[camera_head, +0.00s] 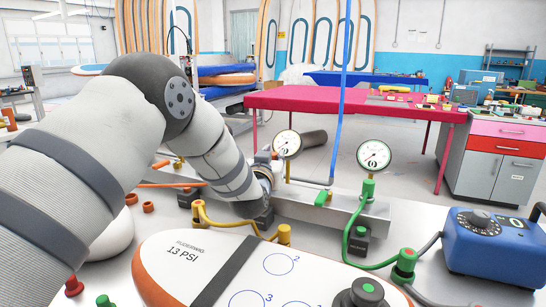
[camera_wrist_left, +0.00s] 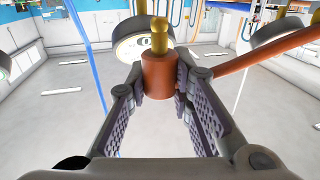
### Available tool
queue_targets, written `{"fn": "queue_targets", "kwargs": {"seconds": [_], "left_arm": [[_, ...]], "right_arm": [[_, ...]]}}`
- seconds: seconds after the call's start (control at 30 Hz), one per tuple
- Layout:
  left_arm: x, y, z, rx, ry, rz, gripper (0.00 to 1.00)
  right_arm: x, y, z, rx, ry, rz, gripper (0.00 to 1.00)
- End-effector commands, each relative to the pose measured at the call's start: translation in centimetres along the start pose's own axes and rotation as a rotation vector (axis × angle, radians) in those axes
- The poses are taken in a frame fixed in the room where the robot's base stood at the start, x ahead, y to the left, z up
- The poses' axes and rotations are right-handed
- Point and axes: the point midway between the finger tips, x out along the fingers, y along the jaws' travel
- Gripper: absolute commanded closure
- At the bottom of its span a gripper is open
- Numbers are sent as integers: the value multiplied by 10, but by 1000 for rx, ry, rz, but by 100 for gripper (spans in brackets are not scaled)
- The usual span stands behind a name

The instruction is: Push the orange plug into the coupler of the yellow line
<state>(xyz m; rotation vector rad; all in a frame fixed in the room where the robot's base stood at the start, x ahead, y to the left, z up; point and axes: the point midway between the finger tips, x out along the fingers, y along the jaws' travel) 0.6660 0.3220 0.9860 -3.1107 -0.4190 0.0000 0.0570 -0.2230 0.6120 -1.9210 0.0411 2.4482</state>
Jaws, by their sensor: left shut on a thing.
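My left gripper (camera_wrist_left: 160,82) is shut on the orange plug (camera_wrist_left: 158,76) in the left wrist view. The plug is an orange cylinder with a brass tip pointing away from the gripper. In the head view my left arm comes down to the gauge rail, and its own links mostly hide the gripper and plug. The yellow line (camera_head: 238,221) curves over the bench just in front of my wrist, with a yellow fitting (camera_head: 284,234) at its right end. I cannot tell whether the plug touches a coupler. My right gripper is not in view.
Two dial gauges, left (camera_head: 286,144) and right (camera_head: 375,155), stand on the metal rail (camera_head: 330,205). A green line (camera_head: 372,267) runs at the right. A white-and-orange board (camera_head: 190,262) lies in front, and a blue pump box (camera_head: 490,245) stands at the right.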

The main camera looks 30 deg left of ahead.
Motion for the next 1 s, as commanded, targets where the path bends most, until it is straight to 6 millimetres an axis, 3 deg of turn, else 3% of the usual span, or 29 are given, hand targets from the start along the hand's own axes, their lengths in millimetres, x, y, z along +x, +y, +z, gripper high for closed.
{"fn": "queue_targets", "kwargs": {"seconds": [1.0], "left_arm": [[0,0,14,0,0,0,100]], "right_arm": [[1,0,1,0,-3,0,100]]}}
